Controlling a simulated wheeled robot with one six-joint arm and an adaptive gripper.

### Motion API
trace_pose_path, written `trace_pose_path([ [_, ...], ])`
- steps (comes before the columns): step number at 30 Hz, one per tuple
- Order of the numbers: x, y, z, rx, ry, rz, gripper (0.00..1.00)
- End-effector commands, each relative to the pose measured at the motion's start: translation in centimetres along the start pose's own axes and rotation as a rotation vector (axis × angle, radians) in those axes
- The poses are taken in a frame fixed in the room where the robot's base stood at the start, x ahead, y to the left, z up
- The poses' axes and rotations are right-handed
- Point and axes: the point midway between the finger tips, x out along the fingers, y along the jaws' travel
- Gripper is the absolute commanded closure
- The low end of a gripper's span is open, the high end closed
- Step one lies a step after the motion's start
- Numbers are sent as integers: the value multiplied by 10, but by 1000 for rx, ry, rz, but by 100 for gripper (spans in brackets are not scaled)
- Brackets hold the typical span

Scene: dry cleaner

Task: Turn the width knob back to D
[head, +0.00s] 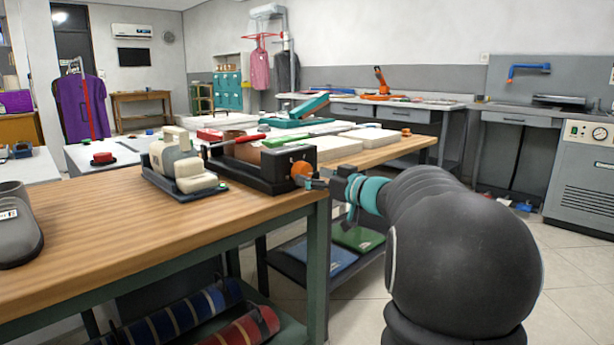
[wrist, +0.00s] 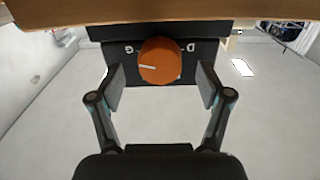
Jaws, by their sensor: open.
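The orange round width knob (head: 301,169) sits on the end face of a dark machine (head: 262,172) at the right end of the wooden workbench. In the wrist view the knob (wrist: 160,60) carries a white pointer line directed to the picture's left, towards the side of the letter G (wrist: 128,50). The letter D (wrist: 190,47) is on the right; both letters look upside down. My gripper (wrist: 160,84) is open, with one finger on each side of the knob and visible gaps. In the head view my gripper (head: 318,183) is at the knob, its fingers partly hidden.
A cream-and-grey machine (head: 180,162) stands beside the dark one on the wooden bench (head: 120,230). A grey shoe (head: 15,225) is at the bench's left end. Another table with white trays (head: 370,136) is behind. Open tiled floor (head: 350,300) lies right of the bench.

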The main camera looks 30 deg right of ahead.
Motion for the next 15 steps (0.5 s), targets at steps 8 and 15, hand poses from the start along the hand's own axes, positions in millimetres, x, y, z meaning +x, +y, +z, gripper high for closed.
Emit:
trace_pose_path([
  [8,25,0,0,-1,1,-1,22],
  [15,27,0,0,0,1,0,22],
])
